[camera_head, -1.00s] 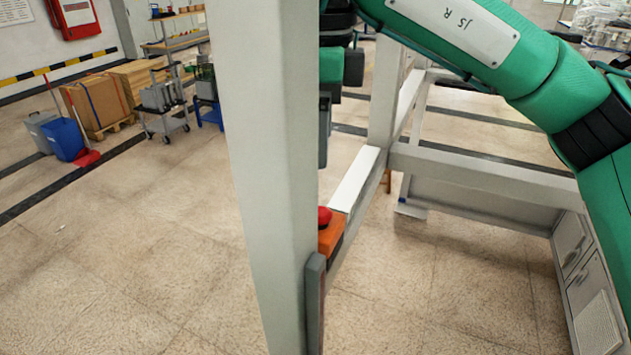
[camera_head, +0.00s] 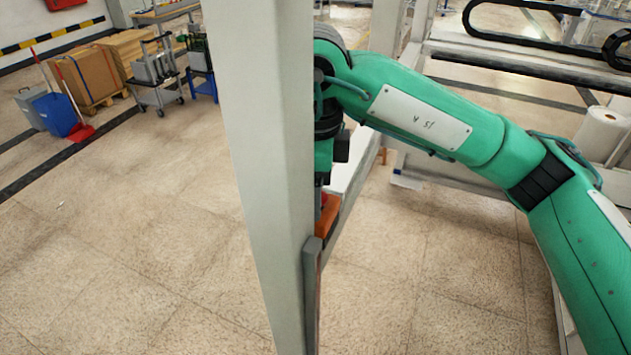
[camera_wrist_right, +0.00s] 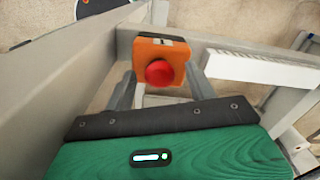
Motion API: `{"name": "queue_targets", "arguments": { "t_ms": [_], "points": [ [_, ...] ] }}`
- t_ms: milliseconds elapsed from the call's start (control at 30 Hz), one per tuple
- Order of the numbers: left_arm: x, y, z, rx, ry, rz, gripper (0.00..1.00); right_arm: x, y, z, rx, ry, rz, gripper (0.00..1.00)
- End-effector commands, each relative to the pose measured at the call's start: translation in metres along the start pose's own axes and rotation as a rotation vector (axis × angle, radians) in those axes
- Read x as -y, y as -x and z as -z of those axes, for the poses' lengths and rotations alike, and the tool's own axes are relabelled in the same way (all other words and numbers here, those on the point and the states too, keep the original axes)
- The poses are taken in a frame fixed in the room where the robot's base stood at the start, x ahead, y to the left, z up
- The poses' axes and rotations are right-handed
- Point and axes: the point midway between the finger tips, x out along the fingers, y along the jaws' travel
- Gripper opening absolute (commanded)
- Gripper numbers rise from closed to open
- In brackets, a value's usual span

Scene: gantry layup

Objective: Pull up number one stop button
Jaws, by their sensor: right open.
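The stop button is a red round knob (camera_wrist_right: 158,73) on an orange box (camera_wrist_right: 157,48), in the upper middle of the right wrist view. A small label on the box is too small to read. In the head view the orange box (camera_head: 328,216) shows beside the pale post, with the knob mostly hidden. My right gripper (camera_wrist_right: 162,78) is open, its two grey fingers on either side of the knob. I cannot tell whether they touch it. In the head view the gripper (camera_head: 322,190) points down above the box, partly behind the post. My left gripper is not in view.
A thick pale post (camera_head: 262,150) stands close in front, left of my right arm. Pale frame beams (camera_head: 470,180) run behind the arm. A grey plate (camera_head: 312,285) stands below the box.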

Motion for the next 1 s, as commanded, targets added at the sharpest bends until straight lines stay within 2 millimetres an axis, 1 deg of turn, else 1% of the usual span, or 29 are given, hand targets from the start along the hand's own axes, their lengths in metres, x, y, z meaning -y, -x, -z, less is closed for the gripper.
{"name": "queue_targets", "arguments": {
  "t_ms": [300, 333, 467, 500, 533, 567, 1000],
  "points": [
    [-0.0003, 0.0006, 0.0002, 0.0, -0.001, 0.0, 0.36, 0.0, -0.0024, 0.0001, 0.0, 0.0, 0.001, 0.56],
    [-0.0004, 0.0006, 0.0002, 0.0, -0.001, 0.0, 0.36, 0.0, -0.0023, 0.0001, 0.0, 0.0, 0.001, 0.54],
    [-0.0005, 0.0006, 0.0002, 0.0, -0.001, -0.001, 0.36, 0.0, -0.0022, 0.0001, 0.0, 0.0, 0.0, 0.28],
    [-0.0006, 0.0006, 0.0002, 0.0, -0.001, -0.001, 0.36, 0.0, -0.0022, 0.0001, 0.0, 0.0, 0.001, 0.21],
    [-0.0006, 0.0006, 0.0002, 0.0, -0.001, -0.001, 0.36, 0.0, -0.0022, 0.0001, 0.0, 0.0, 0.0, 0.15],
    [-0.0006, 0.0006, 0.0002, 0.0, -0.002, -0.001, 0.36, 0.0, -0.0022, 0.0001, 0.0, 0.0, 0.0, 0.12],
    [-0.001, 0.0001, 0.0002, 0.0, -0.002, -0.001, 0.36, 0.0001, 0.0016, 0.0001, 0.0, 0.0, 0.001, 0.12]
  ]
}}
